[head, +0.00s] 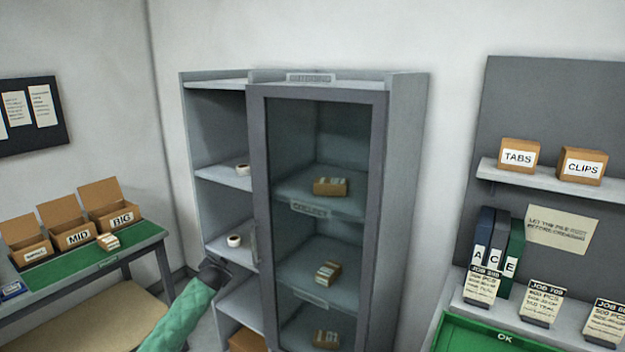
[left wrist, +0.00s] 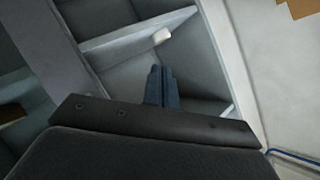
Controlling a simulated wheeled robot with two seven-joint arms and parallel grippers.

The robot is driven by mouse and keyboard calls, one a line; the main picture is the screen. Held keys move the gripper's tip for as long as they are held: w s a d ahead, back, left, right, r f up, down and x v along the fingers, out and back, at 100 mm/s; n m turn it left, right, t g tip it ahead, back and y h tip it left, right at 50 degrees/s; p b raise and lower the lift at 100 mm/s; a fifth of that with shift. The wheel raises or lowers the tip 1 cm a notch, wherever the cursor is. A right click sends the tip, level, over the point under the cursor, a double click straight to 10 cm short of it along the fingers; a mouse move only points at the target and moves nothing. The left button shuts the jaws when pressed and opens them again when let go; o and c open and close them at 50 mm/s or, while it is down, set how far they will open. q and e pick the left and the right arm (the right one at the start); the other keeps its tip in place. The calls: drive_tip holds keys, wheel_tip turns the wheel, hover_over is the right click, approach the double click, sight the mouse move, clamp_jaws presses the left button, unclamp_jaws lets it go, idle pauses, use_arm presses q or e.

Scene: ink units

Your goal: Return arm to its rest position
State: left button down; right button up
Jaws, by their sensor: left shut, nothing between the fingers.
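My left arm, in a green sleeve, reaches up from the bottom left of the head view. My left gripper (head: 214,272) is in front of the open left side of the grey cabinet (head: 408,180), near its lower shelves. In the left wrist view the dark fingers (left wrist: 160,86) are together and empty, pointing towards the cabinet shelves. A white roll (left wrist: 162,36) lies on a shelf beyond the fingertips there. My right gripper is in neither view.
A glass door (head: 258,200) covers the cabinet's right side, with small boxes of items behind it. A bench (head: 130,238) with open cardboard boxes stands at left. At right are a shelf (head: 545,178) with two boxes, binders, job cards and a green tray (head: 470,335).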

use_arm(q)
drive_tip(key=s+d+f+n+g+h, duration=0.1)
drive_tip(key=s+d+f+n+g, duration=0.2)
drive_tip(key=s+f, duration=1.45)
drive_tip(key=s+d+f+n+g, duration=0.1)
drive_tip(key=s+d+f+g, duration=0.3)
drive_tip(key=s+f, duration=1.4)
drive_tip(key=s+d+f+g, duration=0.1)
drive_tip(key=s+d+f, duration=0.1)
drive_tip(key=s+f, duration=0.6)
drive_tip(key=s+d+f+g+b, duration=0.1)
drive_tip(key=s+f, duration=0.7)
drive_tip(key=s, duration=1.1)
drive_tip(key=s+d+f+g+h, duration=0.1)
drive_tip(key=s+d+f+g, duration=0.1)
drive_tip(key=s+f, duration=0.7)
drive_tip(key=s+d, duration=0.1)
drive_tip(key=s, duration=0.4)
drive_tip(key=shift+s+d+n+g, duration=0.25)
drive_tip(key=shift+d+n+g, duration=0.05)
drive_tip(key=shift+d+n, duration=0.1)
